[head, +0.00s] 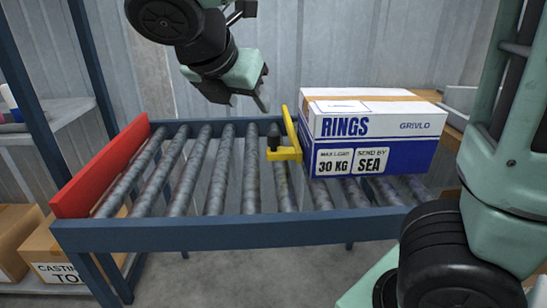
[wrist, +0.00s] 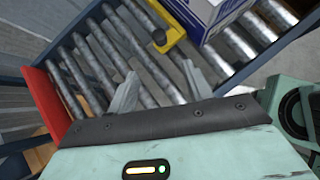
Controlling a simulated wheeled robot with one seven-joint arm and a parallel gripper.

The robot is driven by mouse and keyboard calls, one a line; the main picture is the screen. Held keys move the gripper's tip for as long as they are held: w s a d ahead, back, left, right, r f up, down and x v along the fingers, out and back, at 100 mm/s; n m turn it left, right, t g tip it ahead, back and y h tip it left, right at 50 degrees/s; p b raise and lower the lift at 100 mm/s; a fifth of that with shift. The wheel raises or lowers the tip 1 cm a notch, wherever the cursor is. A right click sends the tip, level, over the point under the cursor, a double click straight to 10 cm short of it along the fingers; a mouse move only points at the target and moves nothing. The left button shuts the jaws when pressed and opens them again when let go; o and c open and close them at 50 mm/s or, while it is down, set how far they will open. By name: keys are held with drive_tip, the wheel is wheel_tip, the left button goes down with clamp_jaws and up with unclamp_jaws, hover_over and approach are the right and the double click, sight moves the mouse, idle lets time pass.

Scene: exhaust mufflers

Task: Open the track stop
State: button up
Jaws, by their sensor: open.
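The track stop is a yellow bar (head: 287,152) across the roller track, with a black knob (head: 274,132) at its near end. It stands against the left side of a blue and white box (head: 370,135) marked RINGS. In the wrist view the yellow stop (wrist: 172,38) and its dark knob (wrist: 159,37) are near the top, beyond my fingers. My gripper (head: 247,104) is open and empty. It hangs above the far side of the track, to the left of the stop, and touches nothing. In the wrist view my gripper (wrist: 158,85) has both fingers apart over the rollers.
The roller track has a blue front rail (head: 230,232) and a red end plate (head: 98,172) at its left end. The rollers between plate and stop are bare. Cardboard boxes (head: 50,250) sit below left. A blue rack post (head: 92,65) rises behind the red plate.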

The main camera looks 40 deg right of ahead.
sight(274, 133)
drive_tip(key=b+x, duration=0.3)
drive_tip(key=x, duration=0.6)
drive_tip(key=b+x, duration=0.3)
drive_tip(key=x, duration=0.5)
drive_tip(key=shift+w+d, duration=0.35)
drive_tip(key=shift+d, duration=0.15)
drive_tip(key=shift+r, duration=0.15)
clamp_jaws()
